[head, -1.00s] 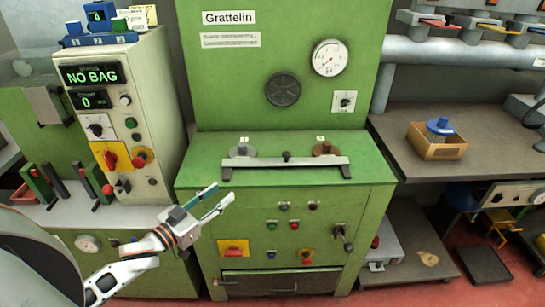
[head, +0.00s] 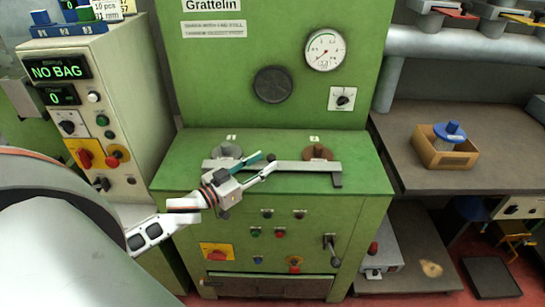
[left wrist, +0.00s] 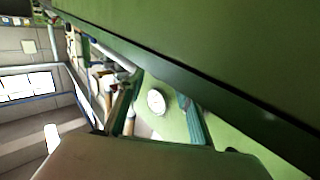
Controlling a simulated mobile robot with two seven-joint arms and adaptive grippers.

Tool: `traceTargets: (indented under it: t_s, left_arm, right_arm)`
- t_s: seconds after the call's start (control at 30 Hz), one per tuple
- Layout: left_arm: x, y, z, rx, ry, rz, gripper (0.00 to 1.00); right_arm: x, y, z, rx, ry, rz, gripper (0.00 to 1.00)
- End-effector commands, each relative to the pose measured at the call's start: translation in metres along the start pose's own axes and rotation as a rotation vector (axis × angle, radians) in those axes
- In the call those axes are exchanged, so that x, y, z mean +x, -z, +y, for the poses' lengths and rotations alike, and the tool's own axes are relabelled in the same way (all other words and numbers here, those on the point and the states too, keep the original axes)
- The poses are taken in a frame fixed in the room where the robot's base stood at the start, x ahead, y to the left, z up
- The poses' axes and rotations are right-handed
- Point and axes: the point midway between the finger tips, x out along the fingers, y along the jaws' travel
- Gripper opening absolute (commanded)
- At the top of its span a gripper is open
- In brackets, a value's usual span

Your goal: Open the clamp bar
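The clamp bar (head: 302,167) is a pale grey bar lying across the top of the green machine, with a bent-down end at the right. A small black knob (head: 271,157) stands near its middle. My left gripper (head: 258,165) is open over the left-middle part of the bar, its fingertips close to the knob. I cannot tell if they touch it. In the left wrist view the two teal fingers (left wrist: 158,118) stand apart with nothing seen held between them. Part of the bar is hidden behind the gripper. My right gripper is not in view.
A grey disc (head: 227,151) and a brown disc (head: 316,152) sit behind the bar. The machine's upright panel with a gauge (head: 325,49) rises behind. A control box (head: 85,110) stands at left. A cardboard box (head: 444,158) is on the right bench.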

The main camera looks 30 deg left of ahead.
Motion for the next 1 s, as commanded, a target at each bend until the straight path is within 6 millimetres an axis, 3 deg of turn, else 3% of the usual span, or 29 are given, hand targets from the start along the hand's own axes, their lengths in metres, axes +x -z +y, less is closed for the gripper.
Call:
traceTargets:
  t_s: [0.3, 0.7, 0.87, 1.0]
  left_arm:
    - [0.036, 0.0, 0.0, 0.002, 0.0, 0.0, 0.35]
    - [0.042, -0.001, 0.0, 0.001, 0.0, -0.001, 0.35]
    - [0.042, 0.0, 0.0, 0.001, 0.0, -0.001, 0.0]
    - [0.041, 0.0, 0.001, 0.001, 0.0, -0.001, 0.0]
  right_arm:
    - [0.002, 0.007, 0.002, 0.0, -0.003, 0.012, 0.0]
    - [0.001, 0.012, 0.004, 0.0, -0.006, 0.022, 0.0]
    - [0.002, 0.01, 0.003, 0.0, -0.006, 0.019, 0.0]
    - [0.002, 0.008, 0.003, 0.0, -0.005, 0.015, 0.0]
